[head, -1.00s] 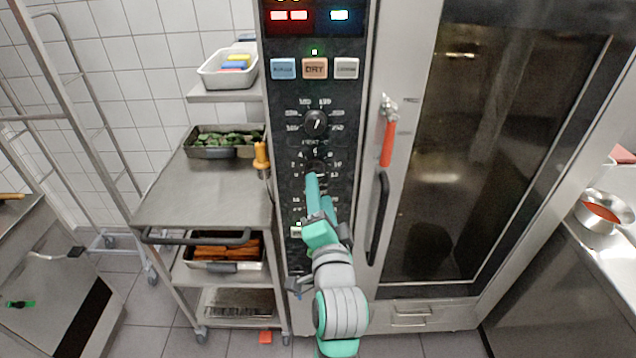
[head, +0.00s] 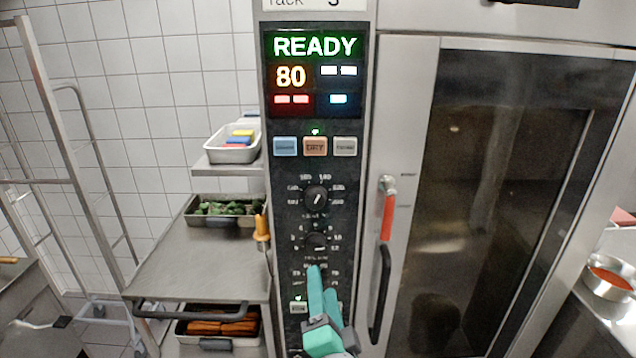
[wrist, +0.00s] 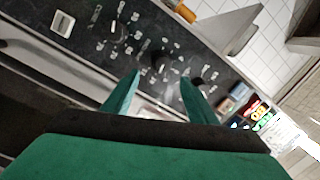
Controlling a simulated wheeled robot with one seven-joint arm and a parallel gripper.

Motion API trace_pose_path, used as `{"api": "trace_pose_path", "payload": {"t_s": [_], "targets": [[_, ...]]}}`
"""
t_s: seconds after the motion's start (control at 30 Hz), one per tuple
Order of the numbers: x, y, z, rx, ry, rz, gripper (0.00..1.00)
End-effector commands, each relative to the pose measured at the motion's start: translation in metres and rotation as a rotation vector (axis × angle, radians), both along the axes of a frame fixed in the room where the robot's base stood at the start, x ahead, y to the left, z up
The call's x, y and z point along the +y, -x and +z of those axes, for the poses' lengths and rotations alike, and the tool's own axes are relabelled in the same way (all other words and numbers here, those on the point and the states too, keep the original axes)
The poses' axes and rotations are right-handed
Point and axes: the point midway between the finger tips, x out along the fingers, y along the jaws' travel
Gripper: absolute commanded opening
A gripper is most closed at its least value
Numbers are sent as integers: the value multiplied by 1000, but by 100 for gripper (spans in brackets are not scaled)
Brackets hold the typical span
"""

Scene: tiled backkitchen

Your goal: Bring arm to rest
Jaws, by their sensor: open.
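My gripper (head: 324,282) is in front of the lower part of the oven's dark control panel (head: 343,228). Its teal fingers are apart, with nothing between them. The wrist view shows the two fingertips (wrist: 160,78) apart against the panel, with a dark knob (wrist: 160,60) seen between them. In the head view an upper knob (head: 316,198) and a middle knob (head: 316,240) are above the fingertips. The fingers and hand hide part of the panel below. I cannot tell whether the fingertips touch it.
The display (head: 315,70) reads READY and 80. The oven door (head: 470,200) is closed, with a red-handled item (head: 388,210) and a dark handle (head: 380,295) beside the panel. A steel cart (head: 180,255) with trays stands left. A pan (head: 608,285) sits on the right counter.

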Motion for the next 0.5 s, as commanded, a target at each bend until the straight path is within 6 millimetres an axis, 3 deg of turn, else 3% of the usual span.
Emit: {"api": "trace_pose_path", "payload": {"t_s": [0.27, 0.5], "targets": [[-6, 31, -76, 42, 164, -41, 53], [-11, 75, -140, 75, 342, -67, 53]]}}
